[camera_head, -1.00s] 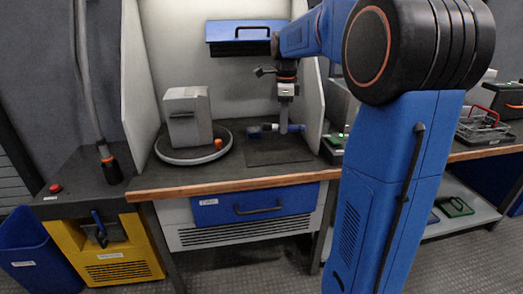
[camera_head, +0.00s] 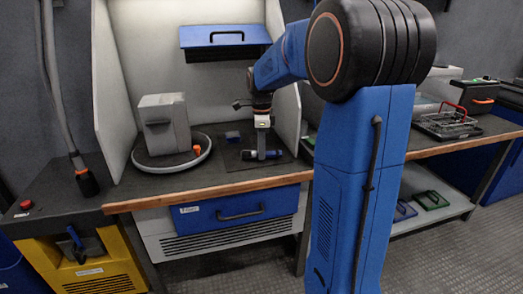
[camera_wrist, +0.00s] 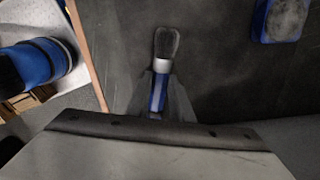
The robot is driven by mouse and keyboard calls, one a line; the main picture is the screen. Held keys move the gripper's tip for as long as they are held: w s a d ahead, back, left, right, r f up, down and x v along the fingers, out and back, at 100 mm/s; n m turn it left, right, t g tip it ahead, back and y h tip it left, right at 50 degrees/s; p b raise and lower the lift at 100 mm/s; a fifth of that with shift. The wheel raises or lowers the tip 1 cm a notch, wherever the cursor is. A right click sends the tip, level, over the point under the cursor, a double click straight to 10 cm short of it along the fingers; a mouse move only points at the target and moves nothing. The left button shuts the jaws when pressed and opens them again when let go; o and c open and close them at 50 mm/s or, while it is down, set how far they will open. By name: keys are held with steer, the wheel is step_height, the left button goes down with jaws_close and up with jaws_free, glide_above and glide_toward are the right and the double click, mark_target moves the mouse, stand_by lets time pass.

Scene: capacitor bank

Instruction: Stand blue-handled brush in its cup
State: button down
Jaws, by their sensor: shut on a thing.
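The blue-handled brush (camera_wrist: 158,92) is between my gripper's fingers (camera_wrist: 160,95) in the wrist view. Its pale ferrule and grey bristles extend beyond them. In the head view my gripper (camera_head: 261,143) points down over the dark mat, shut on the brush (camera_head: 264,155), which lies crosswise, roughly level. I cannot tell whether the brush touches the mat. A small blue thing (camera_head: 233,136) stands behind and left of it. In the wrist view this blue thing (camera_wrist: 283,18) has a grey face; I cannot tell whether it is the cup.
A grey box-shaped device (camera_head: 164,122) and a small orange thing (camera_head: 197,150) are on a round tray (camera_head: 145,161) to the left. The dark mat (camera_head: 245,178) is clear in front of the brush.

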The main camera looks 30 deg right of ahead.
steer(key=shift+f, duration=0.2)
steer(key=c, duration=1.6)
jaws_free()
steer(key=shift+o, duration=0.2)
step_height(320, 180, up, 18)
steer(key=shift+a+f, duration=0.25)
steer(key=shift+a, duration=0.15)
steer(key=s+a+f+n+t, duration=0.1)
steer(key=s+a+f+n, duration=0.3)
steer(key=s+n, duration=0.4)
steer(key=s+a+f+n+t, duration=0.2)
steer(key=s+a+f+n, duration=0.3)
steer(key=s, duration=0.7)
steer(key=s+a+f+n+t, duration=0.1)
steer(key=s+a+f+n, duration=0.4)
steer(key=s+f+n, duration=0.3)
steer(key=shift+s+a+f+n+t, duration=0.2)
steer(key=shift+s+n+t, duration=0.2)
steer(key=shift+s+n, duration=1)
steer(key=shift+o, duration=0.4)
steer(key=shift+w, duration=0.1)
